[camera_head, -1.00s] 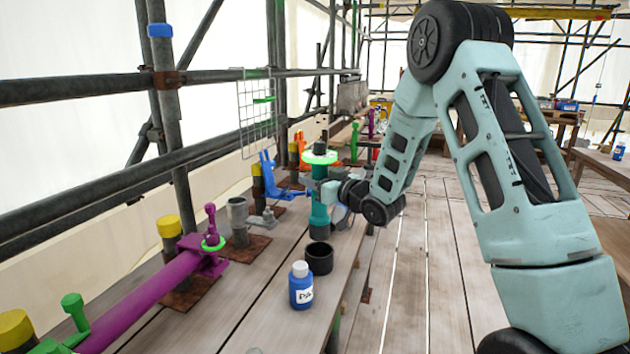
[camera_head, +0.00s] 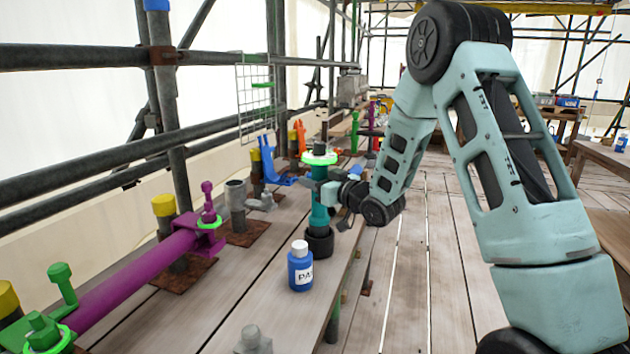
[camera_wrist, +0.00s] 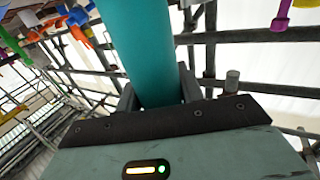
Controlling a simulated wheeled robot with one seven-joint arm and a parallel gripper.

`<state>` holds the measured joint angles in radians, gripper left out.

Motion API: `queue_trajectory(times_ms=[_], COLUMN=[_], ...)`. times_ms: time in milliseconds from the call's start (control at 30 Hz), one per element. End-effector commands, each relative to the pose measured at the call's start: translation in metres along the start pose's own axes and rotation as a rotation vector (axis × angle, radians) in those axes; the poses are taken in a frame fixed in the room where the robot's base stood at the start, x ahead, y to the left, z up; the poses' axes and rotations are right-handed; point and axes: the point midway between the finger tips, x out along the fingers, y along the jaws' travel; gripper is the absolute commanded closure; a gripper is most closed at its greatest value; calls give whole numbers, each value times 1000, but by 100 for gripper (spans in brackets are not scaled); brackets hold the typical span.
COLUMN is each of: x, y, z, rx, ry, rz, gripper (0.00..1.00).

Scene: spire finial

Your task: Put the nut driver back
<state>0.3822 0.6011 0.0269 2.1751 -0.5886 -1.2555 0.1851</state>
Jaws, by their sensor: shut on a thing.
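The nut driver (camera_head: 319,195) is a teal upright tool with a glowing green ring and a dark tip on top. My gripper (camera_head: 324,190) is shut on its middle from the right. In the wrist view, the teal shaft (camera_wrist: 145,50) runs between the two fingers of my gripper (camera_wrist: 156,92). A black round cup (camera_head: 319,244) stands on the bench directly under the driver. The driver's lower end appears to be at or inside the cup's mouth; how deep it sits cannot be told.
A blue bottle with a white cap (camera_head: 300,267) stands just in front of the cup. A grey fitting (camera_head: 253,340) lies nearer. A purple pipe piece (camera_head: 150,265), a grey tube (camera_head: 236,205) and a blue bracket (camera_head: 270,165) are on the left. Scaffold rails run behind.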

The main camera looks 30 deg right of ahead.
Motion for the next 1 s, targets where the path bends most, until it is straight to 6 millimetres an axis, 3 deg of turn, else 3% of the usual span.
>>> queue_trajectory(times_ms=[600,1000], x=[0,0], y=[0,0], z=[36,40], rx=[-1,-1], ry=[5,5], rz=[0,0], gripper=[92,92])
